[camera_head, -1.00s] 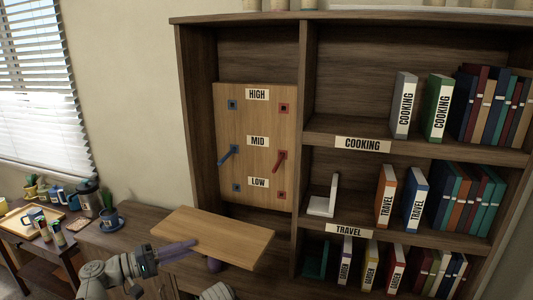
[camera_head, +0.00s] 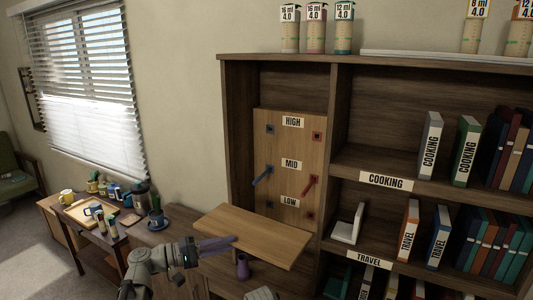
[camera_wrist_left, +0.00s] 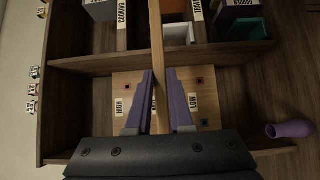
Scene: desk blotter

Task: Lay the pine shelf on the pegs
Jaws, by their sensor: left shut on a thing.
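The pine shelf (camera_head: 258,236) is a flat light-wood board, held roughly level in front of the peg panel's lower part. My left gripper (camera_head: 218,244) is shut on its left part. In the left wrist view the shelf (camera_wrist_left: 156,45) stands edge-on between the purple fingers (camera_wrist_left: 158,75). On the pine panel (camera_head: 290,150), a blue peg (camera_head: 261,177) and a red peg (camera_head: 310,187) stick out at the MID row, higher in the picture than the shelf and apart from it. The HIGH and LOW rows show square holes.
A purple vase (camera_head: 242,267) stands below the shelf; it also shows in the left wrist view (camera_wrist_left: 290,129). The bookcase divider (camera_head: 328,160) borders the panel on the right, with a white bookend (camera_head: 348,224) and books beyond. Cups and a tray (camera_head: 80,211) are at left.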

